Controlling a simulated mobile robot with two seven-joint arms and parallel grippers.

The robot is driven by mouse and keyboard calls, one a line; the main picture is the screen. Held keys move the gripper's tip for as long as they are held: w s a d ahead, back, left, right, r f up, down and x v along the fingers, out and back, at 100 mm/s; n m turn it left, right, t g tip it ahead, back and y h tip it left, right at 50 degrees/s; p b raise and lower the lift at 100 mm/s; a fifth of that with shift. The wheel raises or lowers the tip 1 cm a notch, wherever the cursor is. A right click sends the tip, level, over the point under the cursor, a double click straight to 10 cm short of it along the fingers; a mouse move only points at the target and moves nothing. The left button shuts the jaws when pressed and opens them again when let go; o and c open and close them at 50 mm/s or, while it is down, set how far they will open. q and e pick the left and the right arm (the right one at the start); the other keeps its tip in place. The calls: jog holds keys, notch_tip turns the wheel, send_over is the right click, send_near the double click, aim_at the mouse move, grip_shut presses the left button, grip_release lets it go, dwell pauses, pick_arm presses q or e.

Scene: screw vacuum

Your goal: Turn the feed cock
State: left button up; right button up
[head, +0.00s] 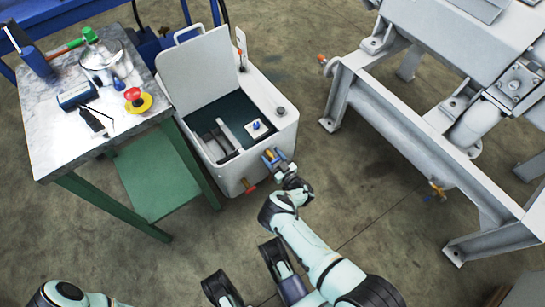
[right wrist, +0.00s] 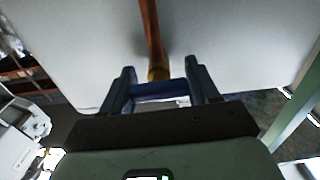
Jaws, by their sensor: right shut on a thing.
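The feed cock, with a blue handle (right wrist: 160,90) and a brass-coloured body (right wrist: 158,72), is on the front face of the white open-lidded tank (head: 226,176). In the right wrist view a copper-coloured pipe (right wrist: 150,30) runs up from it. My right gripper (head: 274,160) is at the tank's front right corner. It also shows in the right wrist view (right wrist: 161,84), with one finger on each side of the blue handle, shut on it. The gripper partly hides the cock in the head view. My left gripper is out of view.
A red-tipped fitting (head: 249,187) sticks out low on the tank's front. A green-legged table (head: 50,130) with tools stands to the left. A grey steel frame (head: 400,125) with another small valve (head: 437,189) stands to the right. Floor between is clear.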

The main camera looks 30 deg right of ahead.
jog(key=shift+n+p, duration=0.5)
jog(key=shift+n, duration=0.7)
jog(key=shift+a+n, duration=0.1)
jog(key=shift+n, duration=1.7)
jog(key=n, duration=0.5)
jog(key=shift+a+f+n, duration=0.15)
jog(key=shift+f+n, duration=0.05)
jog(key=shift+n, duration=0.1)
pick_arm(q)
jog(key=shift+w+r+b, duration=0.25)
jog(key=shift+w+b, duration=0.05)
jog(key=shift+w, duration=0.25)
pick_arm(e)
jog(key=n, duration=0.4)
jog(key=shift+f+n, duration=0.15)
jog(key=shift+n, duration=0.15)
jog(key=shift+s, duration=0.1)
jog(key=o, duration=1)
jog(key=shift+c, duration=0.2)
